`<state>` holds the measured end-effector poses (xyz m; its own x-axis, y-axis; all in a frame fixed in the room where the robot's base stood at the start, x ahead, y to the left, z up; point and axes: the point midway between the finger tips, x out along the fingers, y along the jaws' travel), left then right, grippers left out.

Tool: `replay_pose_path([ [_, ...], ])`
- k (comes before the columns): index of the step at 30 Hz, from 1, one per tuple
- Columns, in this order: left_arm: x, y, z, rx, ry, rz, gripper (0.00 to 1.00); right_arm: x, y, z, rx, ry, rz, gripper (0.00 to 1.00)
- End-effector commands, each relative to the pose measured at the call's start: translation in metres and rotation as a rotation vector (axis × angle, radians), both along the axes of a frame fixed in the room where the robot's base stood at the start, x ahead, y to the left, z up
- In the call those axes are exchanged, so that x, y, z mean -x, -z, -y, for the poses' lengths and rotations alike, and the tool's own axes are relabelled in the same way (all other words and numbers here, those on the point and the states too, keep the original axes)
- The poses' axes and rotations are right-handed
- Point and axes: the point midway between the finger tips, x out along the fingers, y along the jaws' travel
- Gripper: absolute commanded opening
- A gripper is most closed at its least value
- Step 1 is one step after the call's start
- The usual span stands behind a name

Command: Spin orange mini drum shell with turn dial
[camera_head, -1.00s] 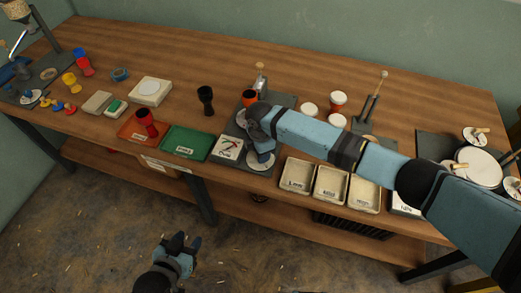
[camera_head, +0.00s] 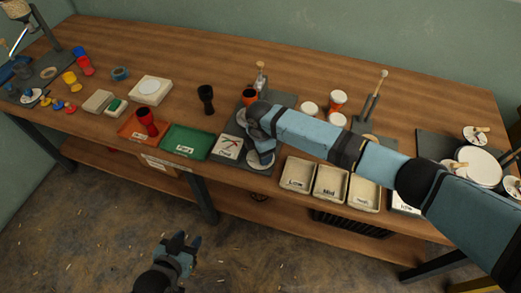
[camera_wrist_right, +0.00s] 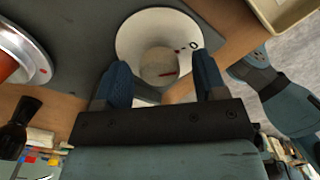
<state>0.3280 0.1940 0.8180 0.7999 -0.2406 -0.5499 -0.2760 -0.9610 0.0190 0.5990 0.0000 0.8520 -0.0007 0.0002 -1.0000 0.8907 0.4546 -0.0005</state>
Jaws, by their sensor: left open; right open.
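The orange mini drum shell (camera_head: 250,97) stands on the dark grey mat, just behind my right gripper. In the right wrist view its orange side (camera_wrist_right: 8,66) shows at the left, on a pale round plate (camera_wrist_right: 35,60). The turn dial is a white disc (camera_wrist_right: 140,33) with a 0 mark, a red mark and a paler round middle. It also shows in the head view (camera_head: 262,168), partly behind my gripper. My right gripper (camera_wrist_right: 160,64) is open, its blue fingers on either side of the dial's middle; contact cannot be told. My left gripper (camera_head: 180,245) is open and empty, low over the floor.
A black goblet shell (camera_head: 206,99) stands left of the mat. White-topped drums (camera_head: 337,102) stand right.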

Motion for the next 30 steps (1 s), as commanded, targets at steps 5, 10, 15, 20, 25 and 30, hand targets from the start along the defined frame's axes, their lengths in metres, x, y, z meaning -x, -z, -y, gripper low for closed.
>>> replay_pose_path([
  [5, 0.000, -0.001, 0.000, 0.001, 0.000, 0.002, 0.43, -0.001, -0.008, 0.000, 0.000, 0.001, 0.001, 0.65],
  [10, 0.000, -0.001, 0.000, 0.001, 0.000, 0.002, 0.43, -0.001, -0.037, 0.000, -0.002, 0.000, 0.002, 0.65],
  [15, 0.000, 0.001, 0.000, 0.001, 0.001, 0.002, 0.43, -0.001, -0.078, 0.000, -0.003, 0.000, 0.003, 0.65],
  [20, 0.000, 0.002, 0.000, 0.001, 0.001, 0.001, 0.43, -0.001, -0.110, 0.000, -0.001, -0.001, 0.003, 0.65],
  [25, 0.000, 0.004, 0.000, 0.000, 0.001, -0.001, 0.43, 0.000, -0.131, 0.000, 0.000, 0.000, 0.001, 0.65],
  [30, 0.000, 0.005, 0.000, 0.000, 0.001, -0.001, 0.43, 0.000, -0.138, 0.000, 0.000, 0.000, 0.001, 0.65],
])
